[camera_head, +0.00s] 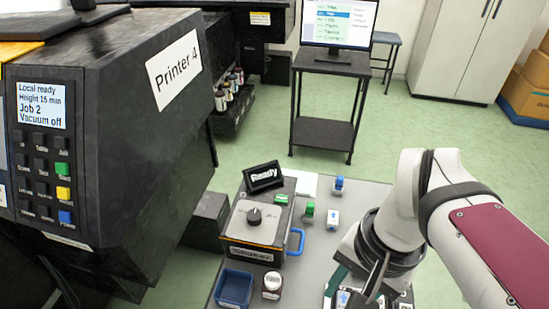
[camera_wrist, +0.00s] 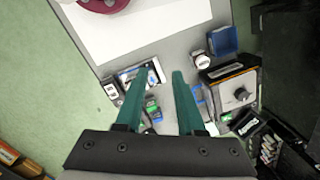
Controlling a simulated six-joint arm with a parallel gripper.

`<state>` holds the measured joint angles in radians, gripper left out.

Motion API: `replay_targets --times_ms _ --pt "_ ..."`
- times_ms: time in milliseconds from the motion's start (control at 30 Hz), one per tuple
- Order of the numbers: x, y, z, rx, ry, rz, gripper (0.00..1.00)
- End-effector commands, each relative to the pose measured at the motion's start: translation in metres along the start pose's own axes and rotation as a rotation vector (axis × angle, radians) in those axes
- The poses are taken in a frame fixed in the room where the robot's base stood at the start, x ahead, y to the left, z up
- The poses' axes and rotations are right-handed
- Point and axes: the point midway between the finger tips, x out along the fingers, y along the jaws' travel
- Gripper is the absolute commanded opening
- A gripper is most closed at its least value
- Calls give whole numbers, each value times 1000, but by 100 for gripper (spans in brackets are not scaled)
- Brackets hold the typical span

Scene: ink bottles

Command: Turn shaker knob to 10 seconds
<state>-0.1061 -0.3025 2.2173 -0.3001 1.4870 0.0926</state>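The shaker (camera_head: 250,234) is a dark box with a light top panel and an orange stripe along its front edge. Its black knob (camera_head: 254,216) sits on the panel; its scale is too small to read. A tilted black display (camera_head: 263,177) behind it reads "Ready". In the wrist view the shaker (camera_wrist: 226,75) and knob (camera_wrist: 241,94) are at the right, clear of my fingers. My gripper (camera_wrist: 163,73) has two teal fingers, open and apart, with nothing clearly held between them. In the head view it is to the right of the shaker, mostly hidden by my wrist.
A blue tray (camera_head: 234,287) and a white-capped bottle (camera_head: 272,284) stand in front of the shaker. A blue handle (camera_head: 296,241) is at its right side. Small green, white and blue bottles (camera_head: 333,219) stand to the right. Printer 4 (camera_head: 120,120) rises close on the left.

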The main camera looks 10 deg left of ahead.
Motion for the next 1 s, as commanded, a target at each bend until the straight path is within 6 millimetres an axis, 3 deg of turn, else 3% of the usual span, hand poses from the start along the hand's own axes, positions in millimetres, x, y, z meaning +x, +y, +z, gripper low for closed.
replay_targets --times_ms 33,100,200,300,400,500,633,1000 --pt "-14 -34 -27 -18 -1 21 49" --pt "-28 -90 -62 -26 12 49 61" --pt "-27 -168 -93 -25 38 79 76" --pt "-13 -228 -103 -16 61 92 76" --pt "0 -263 -104 -7 77 96 76" --pt "7 -275 -104 -2 85 96 76" --pt "28 -273 -105 0 84 98 76" --pt "130 -263 -114 -1 83 95 76"
